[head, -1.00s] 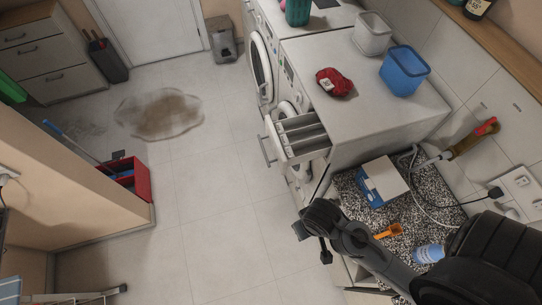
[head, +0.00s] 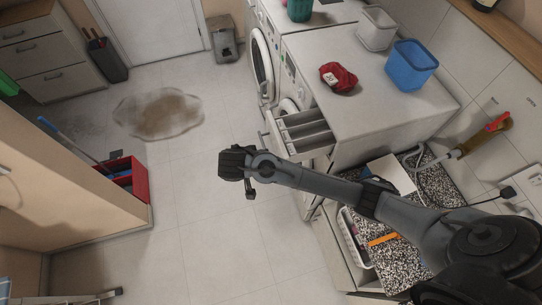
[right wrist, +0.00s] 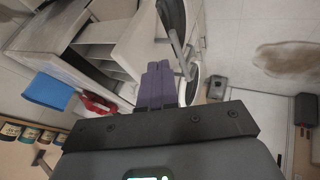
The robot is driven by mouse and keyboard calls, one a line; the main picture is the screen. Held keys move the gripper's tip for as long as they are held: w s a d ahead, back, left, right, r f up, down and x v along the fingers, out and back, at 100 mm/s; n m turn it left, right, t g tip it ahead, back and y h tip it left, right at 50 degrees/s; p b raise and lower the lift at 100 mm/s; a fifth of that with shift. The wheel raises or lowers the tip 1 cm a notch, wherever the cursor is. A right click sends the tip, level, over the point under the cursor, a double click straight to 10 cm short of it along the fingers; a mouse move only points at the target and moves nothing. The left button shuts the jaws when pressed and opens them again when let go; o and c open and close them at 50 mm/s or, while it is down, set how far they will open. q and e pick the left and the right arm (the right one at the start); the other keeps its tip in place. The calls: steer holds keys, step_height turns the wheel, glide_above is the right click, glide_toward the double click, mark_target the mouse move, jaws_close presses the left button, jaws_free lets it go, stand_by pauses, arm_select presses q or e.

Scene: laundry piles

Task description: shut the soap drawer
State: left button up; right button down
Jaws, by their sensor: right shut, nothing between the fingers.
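The soap drawer (head: 303,132) is pulled out of the nearer white washing machine (head: 345,95), with its compartments showing. Its handle (head: 267,149) stands out at its front end. My right gripper (head: 236,164) is in front of the drawer, over the floor, apart from the handle in the picture. In the right wrist view its purple fingers (right wrist: 156,84) are together and empty. That view also shows the open drawer (right wrist: 98,52) to the left of the fingers and the grey handle (right wrist: 173,42) beyond them. My left gripper is in neither view.
A red cloth (head: 338,77) and a blue tub (head: 408,66) lie on the machine top. My right arm passes over the speckled counter (head: 405,255), partly hiding a white box (head: 391,174). The floor in front is mostly clear, with a brown puddle (head: 160,113) farther off.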

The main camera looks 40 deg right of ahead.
steer(key=x, duration=0.2)
steer(key=b+x, duration=0.1)
steer(key=x, duration=0.2)
steer(key=w+x, duration=0.1)
steer(key=x, duration=0.1)
steer(key=shift+w+d, duration=0.15)
steer(key=shift+d, duration=0.25)
steer(key=shift+x, duration=0.8)
